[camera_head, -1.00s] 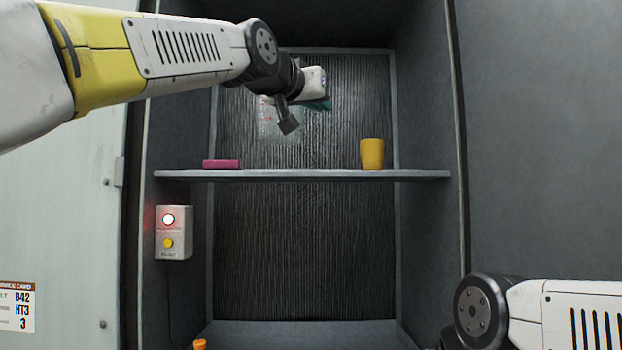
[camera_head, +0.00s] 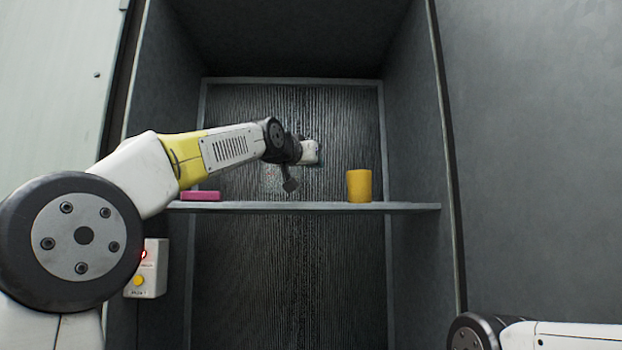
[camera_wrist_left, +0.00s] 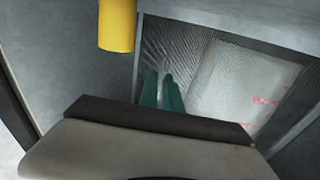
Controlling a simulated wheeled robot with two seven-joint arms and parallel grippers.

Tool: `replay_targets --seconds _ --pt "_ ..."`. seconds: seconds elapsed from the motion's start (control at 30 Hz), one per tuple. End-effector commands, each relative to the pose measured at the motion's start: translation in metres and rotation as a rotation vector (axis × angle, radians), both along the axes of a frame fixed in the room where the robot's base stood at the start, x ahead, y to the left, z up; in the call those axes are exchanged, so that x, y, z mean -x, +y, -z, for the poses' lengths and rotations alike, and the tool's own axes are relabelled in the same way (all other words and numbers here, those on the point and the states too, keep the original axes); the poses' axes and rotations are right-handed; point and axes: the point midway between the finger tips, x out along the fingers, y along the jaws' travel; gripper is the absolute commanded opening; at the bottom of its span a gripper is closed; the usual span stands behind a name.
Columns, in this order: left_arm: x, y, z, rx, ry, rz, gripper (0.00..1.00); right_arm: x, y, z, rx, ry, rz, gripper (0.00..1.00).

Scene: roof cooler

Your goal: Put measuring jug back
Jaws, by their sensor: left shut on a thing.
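The measuring jug (camera_wrist_left: 240,92) is clear with red markings and shows at the right of the left wrist view. In the head view it is a faint, see-through shape (camera_head: 271,177) above the shelf (camera_head: 300,206), partly behind my left wrist. My left gripper (camera_wrist_left: 162,90) has teal fingers and is shut on the jug. In the head view the gripper (camera_head: 318,152) is mostly hidden by its own white body. I cannot tell whether the jug touches the shelf. My right forearm shows at lower right, but its gripper is out of frame.
A yellow cup (camera_head: 358,186) stands on the shelf to the right; it also shows in the left wrist view (camera_wrist_left: 117,25). A pink block (camera_head: 201,196) lies at the shelf's left. A button box (camera_head: 150,272) hangs on the left wall. The shelf between block and cup looks clear.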

Motion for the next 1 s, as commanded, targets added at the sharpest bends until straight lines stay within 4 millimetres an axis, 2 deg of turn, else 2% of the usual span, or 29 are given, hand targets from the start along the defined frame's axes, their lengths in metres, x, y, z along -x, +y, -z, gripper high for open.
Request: replay_targets --seconds 0.17,0.43,0.87,0.9,0.97,1.0 --pt "-0.012 -0.001 0.003 0.000 -0.001 0.000 0.00 0.000 0.000 0.000 0.000 0.000 0.000 0.36" --pt "-0.011 0.000 0.033 -0.001 0.000 -0.002 0.00 0.000 0.000 0.000 0.000 0.000 0.000 0.36" --pt "-0.011 -0.001 0.038 0.000 -0.002 -0.001 0.00 0.000 0.000 0.000 0.000 0.000 0.000 0.36" --pt "-0.011 -0.001 0.038 0.000 -0.001 0.000 0.16 0.000 0.000 0.000 0.000 0.000 0.000 0.36" --pt "-0.011 -0.001 0.038 0.000 -0.001 0.000 0.28 0.000 0.000 0.000 0.000 0.000 0.000 0.36" --pt "-0.011 -0.001 0.038 0.000 -0.001 0.000 0.30 0.000 0.000 0.000 0.000 0.000 0.000 0.36"
